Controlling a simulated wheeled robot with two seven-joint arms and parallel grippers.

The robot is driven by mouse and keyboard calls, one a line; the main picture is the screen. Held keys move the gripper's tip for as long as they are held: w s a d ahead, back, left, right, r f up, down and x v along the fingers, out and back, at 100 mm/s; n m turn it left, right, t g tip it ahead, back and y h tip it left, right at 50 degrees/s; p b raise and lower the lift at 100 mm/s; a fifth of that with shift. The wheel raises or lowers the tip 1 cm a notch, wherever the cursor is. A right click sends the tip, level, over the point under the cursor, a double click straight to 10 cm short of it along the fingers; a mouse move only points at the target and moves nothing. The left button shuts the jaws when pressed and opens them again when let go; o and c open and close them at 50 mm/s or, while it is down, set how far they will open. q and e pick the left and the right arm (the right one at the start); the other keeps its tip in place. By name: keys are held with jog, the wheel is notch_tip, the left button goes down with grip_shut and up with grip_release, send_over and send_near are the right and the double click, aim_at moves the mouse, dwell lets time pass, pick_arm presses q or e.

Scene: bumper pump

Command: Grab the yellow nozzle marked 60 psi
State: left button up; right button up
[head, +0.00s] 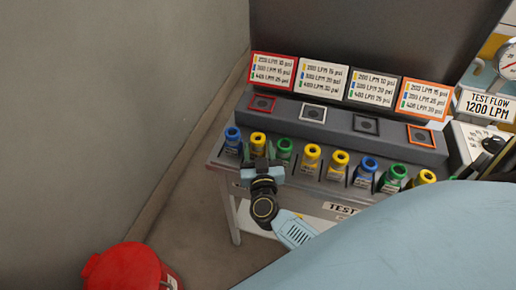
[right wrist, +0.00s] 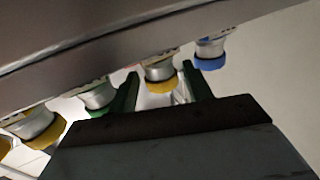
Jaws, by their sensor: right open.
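Several nozzles stand in a row along the front of the grey bench. One yellow nozzle (head: 258,143) is second from the left, between a blue nozzle (head: 232,136) and a green nozzle (head: 284,149). Other yellow nozzles (head: 312,153) (head: 339,160) (head: 425,178) stand farther right. I cannot read the pressure on any nozzle's label. My right gripper (head: 259,155) is open in front of the second nozzle. In the right wrist view its green fingers (right wrist: 160,90) are on either side of that yellow nozzle (right wrist: 160,74), with gaps showing. My left gripper is not in view.
Behind the nozzles is a raised grey ledge (head: 350,140) with coloured square frames, under several label cards (head: 322,80). The neighbouring green (right wrist: 98,98) and blue (right wrist: 210,54) nozzles are close outside my fingers. A red bin (head: 125,268) stands on the floor, lower left.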

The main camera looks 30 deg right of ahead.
aim_at(259, 147)
jog(key=shift+x, duration=1.55)
jog(key=shift+s, duration=0.1)
jog(key=shift+c, duration=0.4)
jog(key=c, duration=0.8)
jog(key=shift+r, duration=0.1)
